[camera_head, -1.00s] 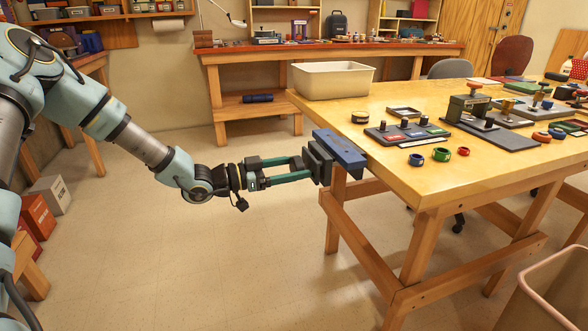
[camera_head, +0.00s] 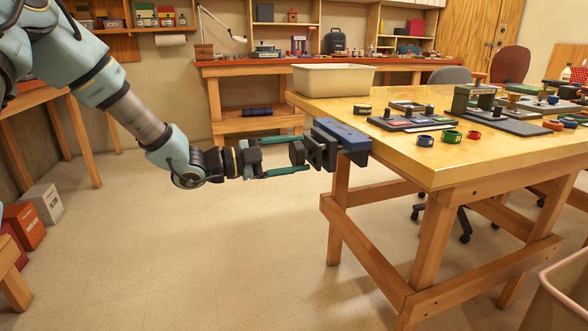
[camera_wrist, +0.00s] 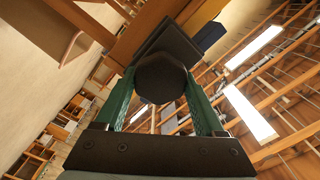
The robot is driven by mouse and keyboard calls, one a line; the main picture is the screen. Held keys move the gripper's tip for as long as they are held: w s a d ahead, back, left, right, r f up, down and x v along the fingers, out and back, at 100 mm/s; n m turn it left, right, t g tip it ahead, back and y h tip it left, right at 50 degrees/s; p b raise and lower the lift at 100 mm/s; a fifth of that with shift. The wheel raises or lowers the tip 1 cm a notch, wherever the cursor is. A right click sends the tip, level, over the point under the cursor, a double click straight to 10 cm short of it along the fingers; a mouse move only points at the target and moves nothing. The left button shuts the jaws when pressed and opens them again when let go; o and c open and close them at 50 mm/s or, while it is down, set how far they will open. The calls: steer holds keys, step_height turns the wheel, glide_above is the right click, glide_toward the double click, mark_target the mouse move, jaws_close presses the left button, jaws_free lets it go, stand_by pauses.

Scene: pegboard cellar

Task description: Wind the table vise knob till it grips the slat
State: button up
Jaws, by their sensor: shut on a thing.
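The table vise (camera_head: 340,132) is fixed to the left edge of the wooden table, with a blue body and dark jaw plates (camera_head: 318,154) facing my arm. Its dark knob (camera_head: 296,153) sticks out to the left; in the wrist view the knob (camera_wrist: 160,78) is a round, faceted dark end. My gripper (camera_head: 303,155) reaches in level from the left, its two green fingers on either side of the knob, shut on it. In the wrist view my gripper (camera_wrist: 158,85) holds the knob between the fingertips. I cannot clearly make out the slat or its contact with the jaws.
The table (camera_head: 440,155) holds a cream bin (camera_head: 333,80), dark trays and several coloured rings on its right. A beige bin (camera_head: 560,300) stands at lower right. The floor (camera_head: 220,260) below my arm is clear; boxes (camera_head: 45,203) stand at far left.

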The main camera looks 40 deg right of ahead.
steer(key=m+b, duration=0.2)
steer(key=b, duration=0.1)
steer(key=f+m+b, duration=0.1)
steer(key=m+b, duration=0.1)
steer(key=b, duration=0.1)
steer(key=shift+m, duration=0.4)
steer(key=m+b, duration=0.4)
steer(key=b, duration=0.3)
steer(key=shift+f+m+b, duration=0.1)
steer(key=shift+m+b, duration=0.2)
steer(key=shift+b, duration=0.05)
steer(key=m+b, duration=0.4)
steer(key=b, duration=0.3)
steer(key=m+b, duration=0.2)
steer(key=b, duration=0.1)
steer(key=shift+r, duration=0.35)
steer(key=o, duration=1.3)
steer(key=shift+o, duration=0.2)
